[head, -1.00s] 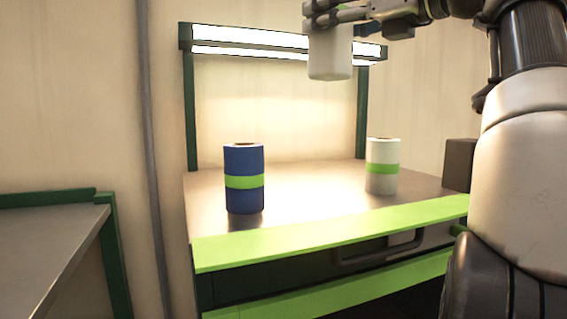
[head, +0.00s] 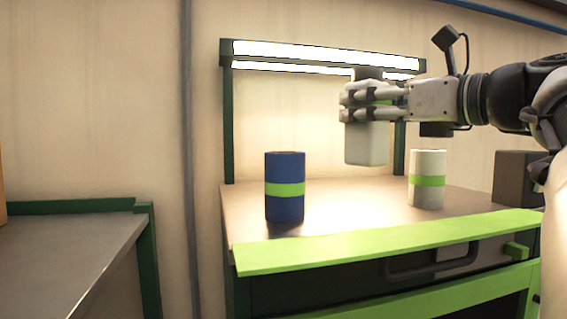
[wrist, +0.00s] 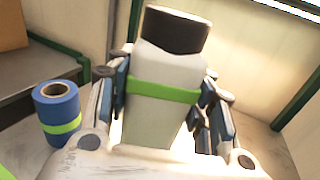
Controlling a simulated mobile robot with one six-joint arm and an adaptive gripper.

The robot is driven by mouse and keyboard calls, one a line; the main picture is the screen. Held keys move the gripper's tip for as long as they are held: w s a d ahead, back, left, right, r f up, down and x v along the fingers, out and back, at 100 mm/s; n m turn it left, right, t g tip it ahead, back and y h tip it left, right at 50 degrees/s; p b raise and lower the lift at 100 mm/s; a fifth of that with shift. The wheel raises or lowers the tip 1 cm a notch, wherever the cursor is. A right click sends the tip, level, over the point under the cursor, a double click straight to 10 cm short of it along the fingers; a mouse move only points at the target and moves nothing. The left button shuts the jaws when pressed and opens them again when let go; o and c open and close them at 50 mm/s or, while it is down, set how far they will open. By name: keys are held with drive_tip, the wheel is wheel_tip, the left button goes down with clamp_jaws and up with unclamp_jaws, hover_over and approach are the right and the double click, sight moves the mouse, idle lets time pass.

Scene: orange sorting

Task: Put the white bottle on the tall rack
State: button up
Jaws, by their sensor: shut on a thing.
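The white bottle (head: 366,143) has a dark cap and a green band, and hangs upright in the air above the workbench. My gripper (head: 368,100) is shut on it around its upper part. In the wrist view the bottle (wrist: 160,115) stands between the two fingers, its dark cap toward the top of the picture. I cannot make out a tall rack in these views.
The workbench (head: 330,205) carries a blue roll (head: 285,205) with a green band at left and a white roll (head: 428,195) with a green band at right. A dark box (head: 515,175) is at the right edge. A lower grey table (head: 60,255) stands at left. A lamp bar (head: 300,52) spans above the bench.

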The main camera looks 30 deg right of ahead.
sight(381, 151)
wheel_tip(381, 151, down, 3)
drive_tip(key=shift+w+f, duration=0.15)
drive_tip(key=shift+f, duration=0.05)
drive_tip(key=shift+f+b, duration=0.6)
drive_tip(key=shift+f, duration=1.25)
drive_tip(key=shift+f, duration=0.1)
drive_tip(key=o, duration=1.3)
drive_tip(key=s, duration=0.3)
drive_tip(key=s+d, duration=0.1)
drive_tip(key=s, duration=0.3)
drive_tip(key=s+b, duration=0.1)
drive_tip(key=s, duration=0.2)
drive_tip(key=shift+s+d, duration=0.25)
drive_tip(key=shift+d, duration=0.15)
drive_tip(key=shift+s, duration=0.75)
